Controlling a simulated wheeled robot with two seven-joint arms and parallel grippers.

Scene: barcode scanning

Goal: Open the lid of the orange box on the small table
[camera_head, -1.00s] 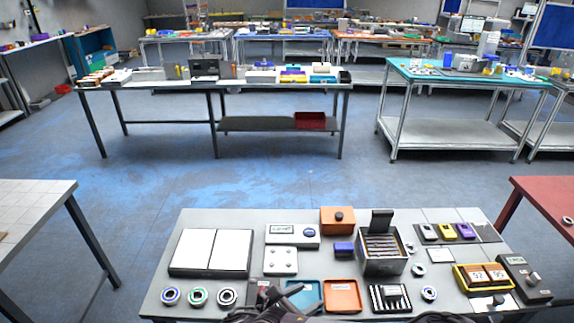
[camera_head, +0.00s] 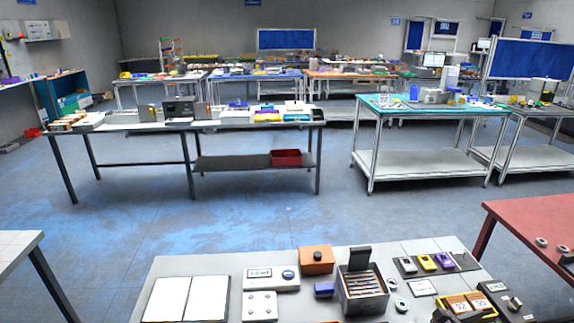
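The orange box (camera_head: 317,263) stands at the back middle of the small table (camera_head: 213,267) in the head view. Its top looks closed, with a dark round knob (camera_head: 318,255) on it. No gripper is near the box. A small dark piece at the bottom edge, by the yellow tray, may be part of my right gripper (camera_head: 443,316); its fingers cannot be made out. My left gripper is out of view.
A metal box with a raised dark lid (camera_head: 361,287) stands close right of the orange box. A white device (camera_head: 271,279) is at its left and a small blue box (camera_head: 324,290) in front. Open floor lies behind the table.

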